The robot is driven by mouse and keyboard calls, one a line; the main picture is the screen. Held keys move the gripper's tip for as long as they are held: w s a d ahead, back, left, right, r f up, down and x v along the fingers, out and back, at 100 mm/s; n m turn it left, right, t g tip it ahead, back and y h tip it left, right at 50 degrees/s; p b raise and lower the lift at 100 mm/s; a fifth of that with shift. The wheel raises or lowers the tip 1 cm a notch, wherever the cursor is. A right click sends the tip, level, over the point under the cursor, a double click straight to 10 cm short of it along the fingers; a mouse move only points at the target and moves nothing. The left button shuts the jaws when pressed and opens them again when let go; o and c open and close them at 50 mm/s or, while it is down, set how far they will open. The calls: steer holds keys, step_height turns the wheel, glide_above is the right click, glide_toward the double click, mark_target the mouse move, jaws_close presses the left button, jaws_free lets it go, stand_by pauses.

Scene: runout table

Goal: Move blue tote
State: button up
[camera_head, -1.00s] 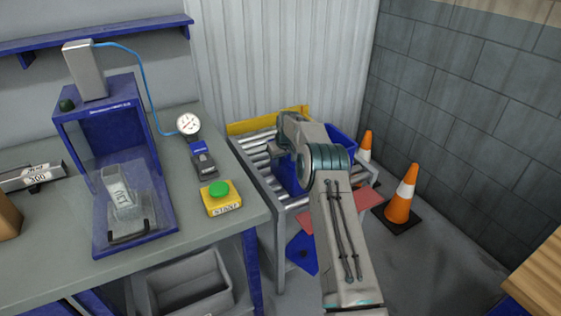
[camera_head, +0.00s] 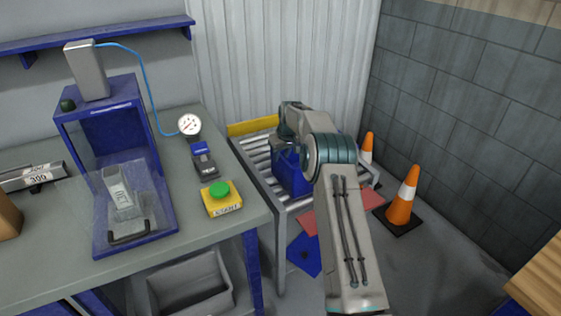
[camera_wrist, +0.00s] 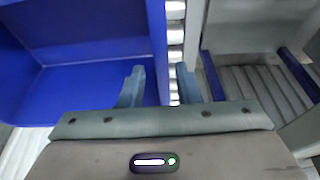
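The blue tote (camera_head: 291,178) sits on the roller table, partly hidden behind my arm in the head view. In the wrist view the blue tote (camera_wrist: 90,60) fills the left side, with its inside and one upright wall showing. My gripper (camera_wrist: 160,78) is open, with one finger on the inner side of that wall and the other on the outer side above the rollers. Gaps show beside the wall, mainly on the outer finger's side. My fingertips are hidden in the head view.
The roller table (camera_head: 256,152) has a yellow end stop (camera_head: 252,127). Orange cones (camera_head: 404,195) stand to its right. A workbench (camera_head: 240,222) with a green button (camera_head: 219,190) and a blue press fixture (camera_head: 117,145) is at left.

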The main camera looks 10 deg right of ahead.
steer(key=v, duration=0.9)
steer(key=shift+s+r, duration=0.1)
steer(key=s+a+r+m+h+p, duration=0.1)
steer(key=s+a+r, duration=0.1)
steer(key=s+r, duration=0.65)
steer(key=s+a+r+p, duration=0.15)
steer(key=s+r, duration=0.35)
steer(key=s, duration=0.7)
steer(key=s+a+f+m+p, duration=0.1)
steer(key=s+f+m, duration=0.1)
steer(key=s, duration=2.6)
steer(key=shift+a+f, duration=0.2)
steer(key=shift+f, duration=0.1)
